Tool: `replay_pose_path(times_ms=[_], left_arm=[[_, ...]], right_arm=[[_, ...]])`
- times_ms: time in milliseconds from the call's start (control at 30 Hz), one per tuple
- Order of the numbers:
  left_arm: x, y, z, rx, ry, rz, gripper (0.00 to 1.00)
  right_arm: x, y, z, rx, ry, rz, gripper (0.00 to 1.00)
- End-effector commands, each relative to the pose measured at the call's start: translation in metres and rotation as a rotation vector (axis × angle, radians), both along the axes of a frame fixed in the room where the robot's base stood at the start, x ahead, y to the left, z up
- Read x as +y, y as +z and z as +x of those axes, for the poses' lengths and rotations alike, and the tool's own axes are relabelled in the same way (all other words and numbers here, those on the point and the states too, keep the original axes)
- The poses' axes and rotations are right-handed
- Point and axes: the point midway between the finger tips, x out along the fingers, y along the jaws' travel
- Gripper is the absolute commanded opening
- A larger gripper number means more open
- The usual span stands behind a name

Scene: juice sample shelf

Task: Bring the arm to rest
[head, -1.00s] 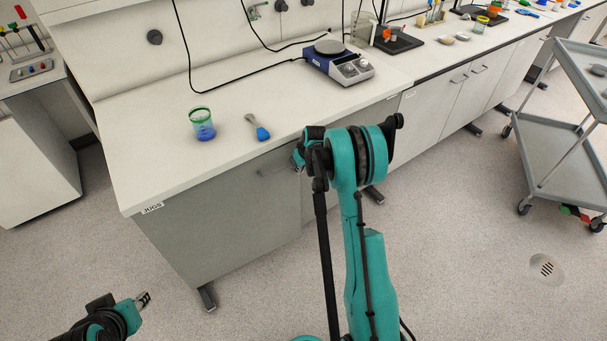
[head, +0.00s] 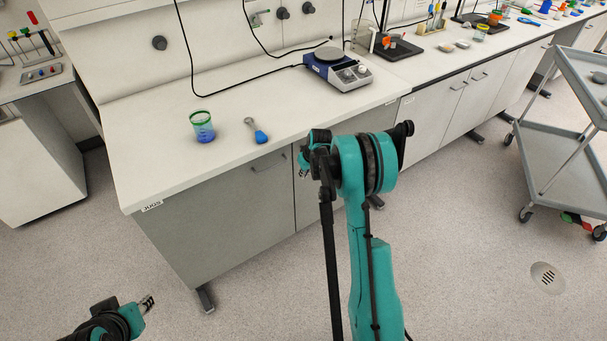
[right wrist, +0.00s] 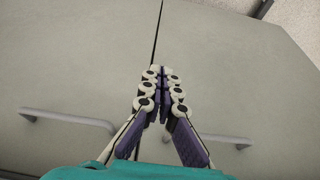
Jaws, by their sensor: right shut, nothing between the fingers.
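My right arm rises in the middle of the head view, its wrist bent toward the bench. My right gripper (head: 303,172) is mostly hidden behind its own wrist there, in front of the cabinet fronts below the bench top. In the right wrist view the right gripper (right wrist: 163,75) is shut with nothing between its fingers, facing grey cabinet doors. My left gripper (head: 147,303) shows small at the lower left of the head view, over the floor and away from the bench. I cannot tell whether its fingers are apart.
On the white bench top (head: 160,165) stand a green-rimmed jar with blue contents (head: 203,128), a blue-ended spoon-like tool (head: 256,131) and a blue hotplate (head: 337,72). A grey trolley (head: 560,145) stands at the right.

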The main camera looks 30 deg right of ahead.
Motion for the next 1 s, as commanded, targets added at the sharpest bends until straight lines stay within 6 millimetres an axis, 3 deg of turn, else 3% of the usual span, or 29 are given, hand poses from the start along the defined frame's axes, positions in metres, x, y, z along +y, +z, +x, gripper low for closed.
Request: replay_pose_path(times_ms=[33,333,733,867,1000], left_arm=[[0.000,0.008,0.000,0.000,0.000,0.000,0.32],[0.000,0.027,0.000,0.000,0.000,0.000,0.32],[0.000,0.029,0.000,0.000,0.000,0.000,0.32],[0.000,0.029,0.000,0.000,0.000,0.000,0.32],[0.000,0.030,0.000,0.000,0.000,0.000,0.32]], right_arm=[[0.000,0.013,-0.004,0.000,0.000,0.001,0.00],[-0.002,0.061,-0.023,0.000,0.001,0.001,0.00],[0.001,0.076,-0.030,-0.002,0.002,-0.001,0.00],[0.019,0.103,-0.040,-0.012,0.000,-0.005,0.00],[0.058,0.154,-0.069,-0.037,-0.007,-0.013,0.00]])
